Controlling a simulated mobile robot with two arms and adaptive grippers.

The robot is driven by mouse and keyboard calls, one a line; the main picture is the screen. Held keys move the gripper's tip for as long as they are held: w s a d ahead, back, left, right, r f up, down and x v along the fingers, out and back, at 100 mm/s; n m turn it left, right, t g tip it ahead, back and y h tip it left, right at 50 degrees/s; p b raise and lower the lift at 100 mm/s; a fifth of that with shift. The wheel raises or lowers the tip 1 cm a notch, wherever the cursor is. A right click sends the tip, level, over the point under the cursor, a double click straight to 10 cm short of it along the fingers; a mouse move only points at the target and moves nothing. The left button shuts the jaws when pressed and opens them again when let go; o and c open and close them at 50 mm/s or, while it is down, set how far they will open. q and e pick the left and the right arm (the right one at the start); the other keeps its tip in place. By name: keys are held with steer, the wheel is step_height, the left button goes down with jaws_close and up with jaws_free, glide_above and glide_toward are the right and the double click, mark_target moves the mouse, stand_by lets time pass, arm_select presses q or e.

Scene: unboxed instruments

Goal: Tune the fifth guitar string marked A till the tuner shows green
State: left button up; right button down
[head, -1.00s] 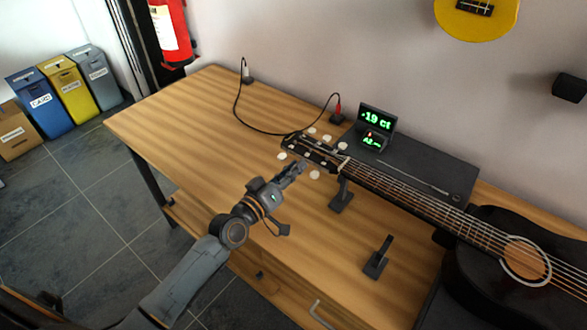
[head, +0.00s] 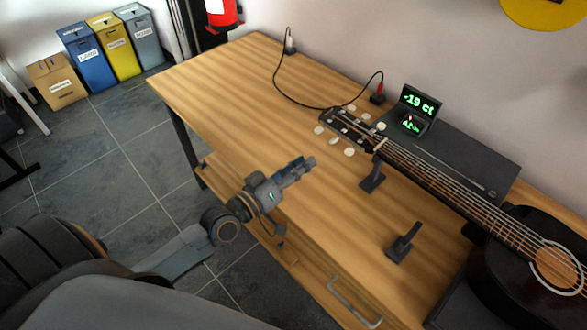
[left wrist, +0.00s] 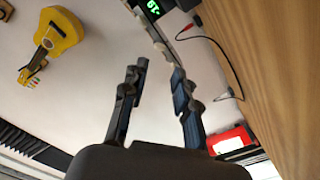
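A black acoustic guitar (head: 520,262) lies along the right of the bench, its headstock (head: 352,128) with several pale tuning pegs pointing left. I cannot read any string's mark. The tuner (head: 418,103) stands behind the headstock and reads "-19 ct" in green, with a smaller lower display; it is partly seen in the left wrist view (left wrist: 154,8). My left gripper (head: 308,163) is over the bench, in front of the headstock and apart from the pegs. In the left wrist view its fingers (left wrist: 158,75) are spread with nothing between them. My right gripper is not seen.
The wooden bench (head: 235,95) is clear on its left. Two dark stands (head: 372,178) (head: 402,245) rise from the bench, one under the neck, one in front. A drawer handle (head: 350,300) sticks out in front.

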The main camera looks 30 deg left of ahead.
arm_select(q)
steer(key=shift+v, duration=1.1)
